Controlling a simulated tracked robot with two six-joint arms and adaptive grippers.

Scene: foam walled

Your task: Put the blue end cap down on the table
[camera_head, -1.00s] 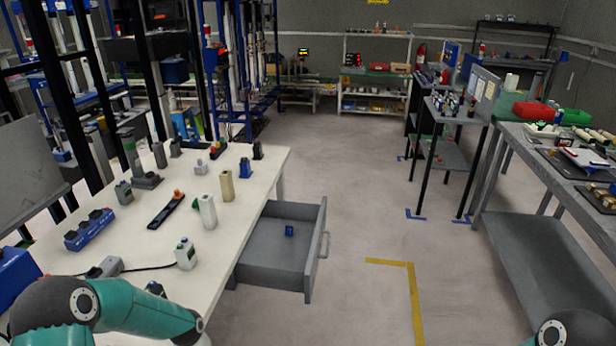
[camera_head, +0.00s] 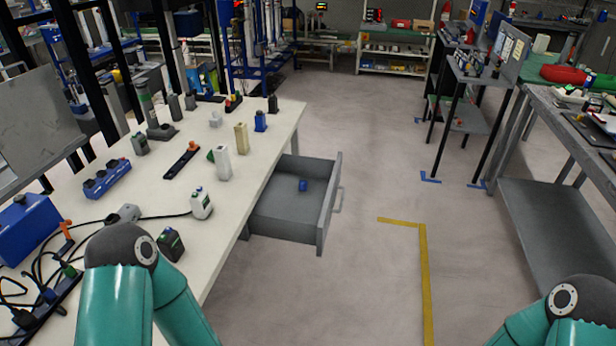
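A small blue piece (camera_head: 303,185), which may be the blue end cap, lies in the open grey drawer (camera_head: 285,230) under the white table (camera_head: 232,192). Another small blue piece (camera_head: 261,121) stands on the table near its right edge. My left arm shows at the bottom left, over the front of the table, and my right arm at the bottom right. Both grippers are outside the picture, so I cannot see what they hold.
A grey workbench (camera_head: 545,220) stands right. The floor between is clear.

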